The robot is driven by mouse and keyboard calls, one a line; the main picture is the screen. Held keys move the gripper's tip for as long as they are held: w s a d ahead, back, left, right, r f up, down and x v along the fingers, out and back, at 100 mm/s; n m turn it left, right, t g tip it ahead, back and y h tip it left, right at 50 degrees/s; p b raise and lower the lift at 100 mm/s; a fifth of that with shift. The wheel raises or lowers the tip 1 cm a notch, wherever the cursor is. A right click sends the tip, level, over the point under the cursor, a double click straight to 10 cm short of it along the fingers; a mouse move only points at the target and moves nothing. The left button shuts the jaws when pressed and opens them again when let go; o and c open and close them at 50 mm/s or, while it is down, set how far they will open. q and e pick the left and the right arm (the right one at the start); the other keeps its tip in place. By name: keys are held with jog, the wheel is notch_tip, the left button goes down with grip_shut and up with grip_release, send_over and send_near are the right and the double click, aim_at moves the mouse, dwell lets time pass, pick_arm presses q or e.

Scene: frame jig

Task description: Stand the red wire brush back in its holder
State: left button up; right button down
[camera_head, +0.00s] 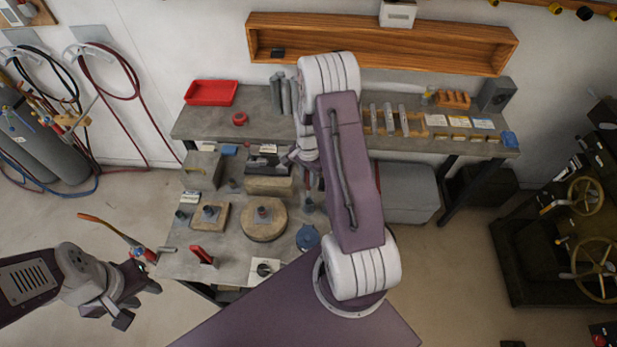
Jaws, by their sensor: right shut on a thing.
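My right gripper (297,157) is over the workbench near the grey vise-like block, mostly hidden behind my own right arm. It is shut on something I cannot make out. I cannot pick out the red wire brush for certain. A small red-handled object (202,254) stands tilted at the bench's front left, and I cannot tell what it is. I cannot tell which item is the brush holder. A white square base with a dark ring (264,269) lies at the front of the bench. My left gripper (138,303) is open and empty, left of the bench's front.
The workbench (215,122) carries a red tray (211,93), a red roll (240,119), a round wooden block (263,228) and a square wooden block (209,221). A long wooden shelf (400,45) hangs behind. Gas cylinders (45,150) stand left, and a machine with handwheels (590,260) right.

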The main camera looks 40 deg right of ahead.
aim_at(309, 190)
jog(key=shift+d+f, duration=0.1)
dwell(0.3)
jog(key=shift+f+b, duration=1)
jog(key=shift+f, duration=0.3)
jog(key=shift+f+b, duration=0.95)
jog(key=shift+f, duration=0.3)
jog(key=shift+f, duration=0.1)
jog(key=shift+f+b, duration=0.75)
jog(key=shift+f, duration=0.1)
